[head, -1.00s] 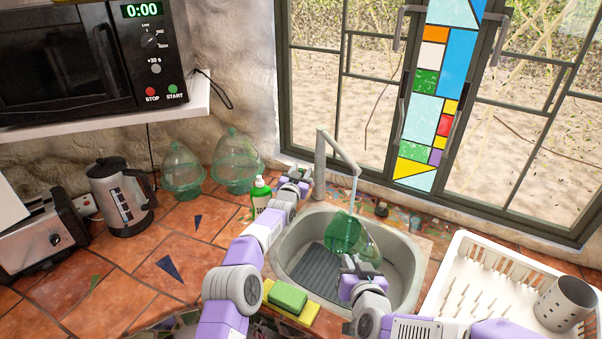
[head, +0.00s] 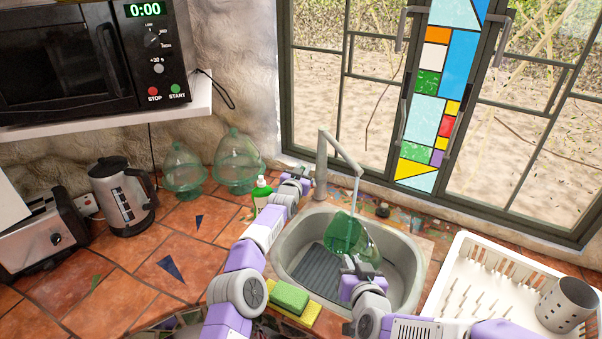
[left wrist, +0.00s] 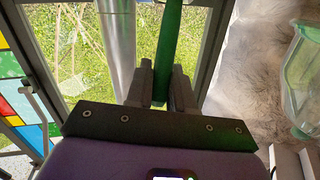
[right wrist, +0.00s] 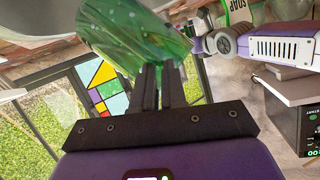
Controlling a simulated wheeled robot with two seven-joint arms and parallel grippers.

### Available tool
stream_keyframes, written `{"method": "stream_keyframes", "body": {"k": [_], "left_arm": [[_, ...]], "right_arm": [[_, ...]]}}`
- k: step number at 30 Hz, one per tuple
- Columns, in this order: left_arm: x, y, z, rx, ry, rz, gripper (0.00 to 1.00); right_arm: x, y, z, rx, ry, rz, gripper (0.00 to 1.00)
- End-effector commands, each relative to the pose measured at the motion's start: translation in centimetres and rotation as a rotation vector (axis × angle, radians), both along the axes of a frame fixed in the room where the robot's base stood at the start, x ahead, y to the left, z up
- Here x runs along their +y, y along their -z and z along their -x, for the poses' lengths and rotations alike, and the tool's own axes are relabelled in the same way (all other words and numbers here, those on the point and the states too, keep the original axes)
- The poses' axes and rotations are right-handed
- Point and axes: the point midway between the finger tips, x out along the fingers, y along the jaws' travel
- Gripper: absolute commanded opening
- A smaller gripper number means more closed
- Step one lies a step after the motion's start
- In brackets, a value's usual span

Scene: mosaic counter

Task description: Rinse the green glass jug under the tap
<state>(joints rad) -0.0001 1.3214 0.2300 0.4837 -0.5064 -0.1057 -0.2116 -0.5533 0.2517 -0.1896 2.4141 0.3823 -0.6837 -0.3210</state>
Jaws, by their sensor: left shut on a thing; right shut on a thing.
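The green glass jug (head: 343,232) is tilted over the sink (head: 291,243) below the spout of the tap (head: 341,150). A thin pale stream, seemingly water, runs from the spout to the jug. My right gripper (head: 358,264) is shut on the jug, which also fills the upper middle of the right wrist view (right wrist: 135,38); which part it grips is unclear. My left gripper (head: 296,177) is at the tap's base, left of its column. In the left wrist view it is shut on a green bar (left wrist: 169,45), seemingly the tap lever, beside the silver column (left wrist: 116,45).
A green soap bottle (head: 261,192) stands just left of my left gripper. Sponges (head: 289,297) lie at the sink's front edge. A white dish rack (head: 452,275) stands right of the sink. Two green glass domes (head: 237,160) stand behind, near a kettle (head: 122,198).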

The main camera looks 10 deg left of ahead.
Motion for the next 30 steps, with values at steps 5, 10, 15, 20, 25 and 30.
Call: {"method": "stream_keyframes", "body": {"k": [5,10,15,20,25,30], "left_arm": [[-0.5,-0.6,-0.2,0.032,0.003,0.013,0.00],[0.2,-0.4,-0.2,0.056,-0.005,0.014,0.00],[0.3,-0.3,-0.2,0.061,-0.005,0.014,0.00],[0.4,-0.2,-0.2,0.063,-0.006,0.014,0.25],[0.5,-0.2,-0.3,0.063,-0.009,0.014,0.43],[0.6,-0.2,-0.3,0.063,-0.010,0.013,0.43]], "right_arm": [[-0.1,-0.1,0.0,-0.004,0.002,0.000,0.00],[0.0,-0.1,-0.1,-0.004,-0.001,0.000,0.00],[0.1,-0.1,-0.1,-0.003,-0.001,0.000,0.00],[0.1,-0.1,-0.1,-0.003,-0.001,0.000,0.00],[0.1,-0.1,-0.1,-0.003,-0.001,0.000,0.00],[0.1,-0.1,-0.1,-0.003,-0.001,0.000,0.00]]}}
